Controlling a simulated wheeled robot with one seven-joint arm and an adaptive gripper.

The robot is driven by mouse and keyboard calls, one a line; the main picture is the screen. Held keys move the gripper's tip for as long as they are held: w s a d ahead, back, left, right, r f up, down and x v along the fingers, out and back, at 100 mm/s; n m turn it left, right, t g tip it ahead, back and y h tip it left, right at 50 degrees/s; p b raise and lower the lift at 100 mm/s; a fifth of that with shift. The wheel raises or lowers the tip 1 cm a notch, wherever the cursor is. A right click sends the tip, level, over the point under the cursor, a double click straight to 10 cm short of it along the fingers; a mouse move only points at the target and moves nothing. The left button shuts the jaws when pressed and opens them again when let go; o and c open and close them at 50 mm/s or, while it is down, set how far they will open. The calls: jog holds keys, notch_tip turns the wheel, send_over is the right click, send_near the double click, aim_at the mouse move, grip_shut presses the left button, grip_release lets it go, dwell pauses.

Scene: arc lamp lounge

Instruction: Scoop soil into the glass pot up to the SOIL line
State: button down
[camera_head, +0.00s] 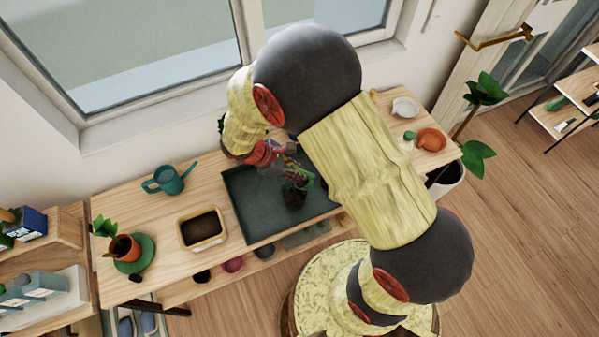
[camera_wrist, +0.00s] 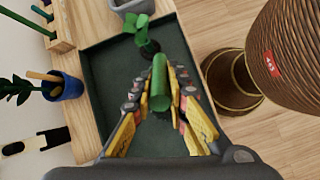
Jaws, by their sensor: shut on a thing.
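My gripper (camera_head: 283,160) is over the dark green tray on the table. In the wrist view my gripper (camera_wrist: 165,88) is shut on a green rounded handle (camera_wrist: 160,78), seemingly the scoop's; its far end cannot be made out. Just beyond the fingertips, a small dark soil-like mass (camera_wrist: 149,48) with green leaf-like shapes (camera_wrist: 138,27) is over the tray; it also shows in the head view (camera_head: 293,198). I cannot tell whether the glass pot is around it, and no SOIL line is legible. A pale tub of dark soil (camera_head: 187,244) stands left of the tray.
The tray (camera_head: 256,226) has low raised edges. A teal watering can (camera_head: 168,180) and a potted plant (camera_head: 124,246) on a green saucer stand at left. An orange pot (camera_head: 431,139) is at right. The wrist view shows a blue pot (camera_wrist: 70,89) beside the tray.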

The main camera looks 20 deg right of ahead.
jog(key=shift+a+f+h+b, duration=0.15)
jog(key=shift+a+h+b, duration=0.05)
jog(key=shift+h+b, duration=0.1)
jog(key=shift+w+a+f+g+h+b, duration=0.15)
jog(key=shift+a+f+h+b, duration=0.2)
jog(key=shift+a+h+b, duration=0.6)
jog(key=shift+w+a+f+g+h+b, duration=0.15)
jog(key=shift+a+f+h+b, duration=0.3)
jog(key=shift+h, duration=0.95)
jog(key=shift+w+a+f+g+h+b, duration=0.1)
jog(key=shift+a+f+g+h+b, duration=0.15)
jog(key=shift+a+h+b, duration=0.7)
jog(key=shift+d+h, duration=0.15)
jog(key=shift+h, duration=0.15)
jog(key=y+p, duration=0.2)
jog(key=p, duration=0.1)
jog(key=r+y+p, duration=0.1)
jog(key=y+p, duration=0.1)
jog(key=p, duration=0.1)
jog(key=shift+r+t+y, duration=0.2)
jog(key=shift+t+y, duration=0.15)
jog(key=shift+y, duration=0.05)
